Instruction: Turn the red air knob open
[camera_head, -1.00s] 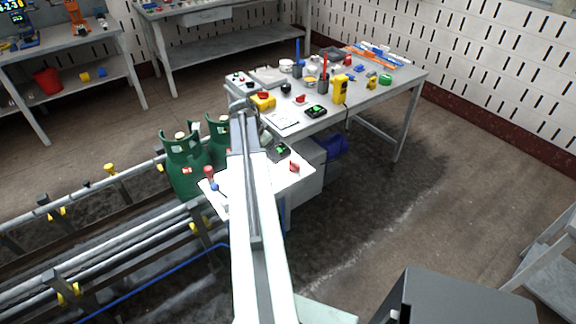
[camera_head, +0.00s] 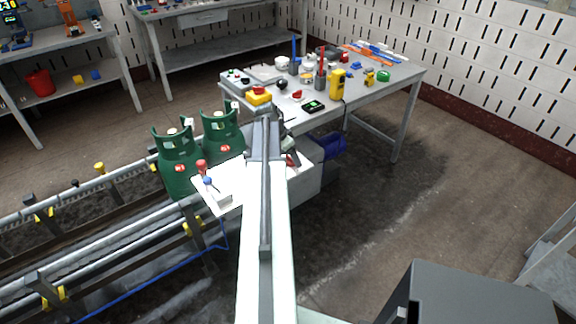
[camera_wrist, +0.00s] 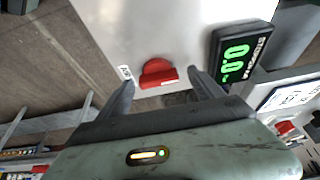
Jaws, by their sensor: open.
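The red air knob (camera_wrist: 157,72) shows in the wrist view on a pale panel, with a small white label beside it. It has a rounded body and a straight bar along its lower side. My gripper (camera_wrist: 163,83) is open, with one dark finger on each side of the knob in the picture; I cannot tell how far the tips are from the panel. In the head view, my arm's end (camera_head: 266,128) lies over the white box, and a red knob (camera_head: 291,160) shows just right of it, partly hidden.
A black display with green digits (camera_wrist: 240,56) sits right of the knob, close to one finger. Green gas cylinders (camera_head: 177,165) stand left of the white box (camera_head: 305,182), near a roller conveyor (camera_head: 118,254). A cluttered workbench (camera_head: 395,88) stands behind.

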